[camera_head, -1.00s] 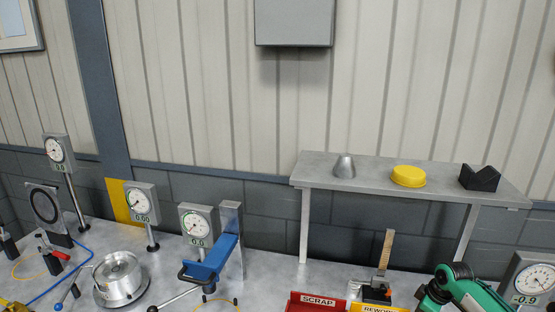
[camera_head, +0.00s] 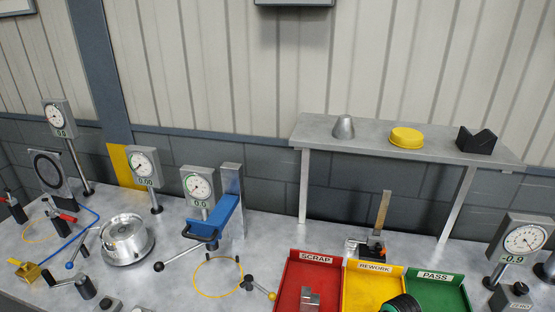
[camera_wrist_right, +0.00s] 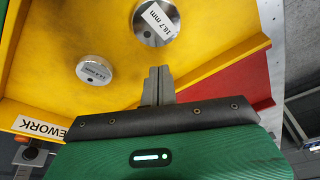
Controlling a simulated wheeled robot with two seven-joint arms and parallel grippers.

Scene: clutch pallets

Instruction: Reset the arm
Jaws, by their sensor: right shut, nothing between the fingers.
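My right gripper (camera_wrist_right: 157,84) is shut and empty in the right wrist view. Its fingertips point over the yellow REWORK tray (camera_wrist_right: 40,83), where two round metal pieces lie. One metal disc (camera_wrist_right: 157,22) with an "18.7 mm" label is just beyond the fingertips. A smaller labelled disc (camera_wrist_right: 95,69) is to their left. Both are apart from the fingers. My left gripper is not in view.
The red SCRAP tray (camera_head: 288,290) holds a metal block (camera_head: 310,299). The green PASS tray (camera_head: 455,297) is at the right. Dial gauges, a blue-armed press (camera_head: 213,216) and a round metal fixture (camera_head: 124,240) stand on the bench's left. A raised shelf (camera_head: 370,131) crosses behind the trays.

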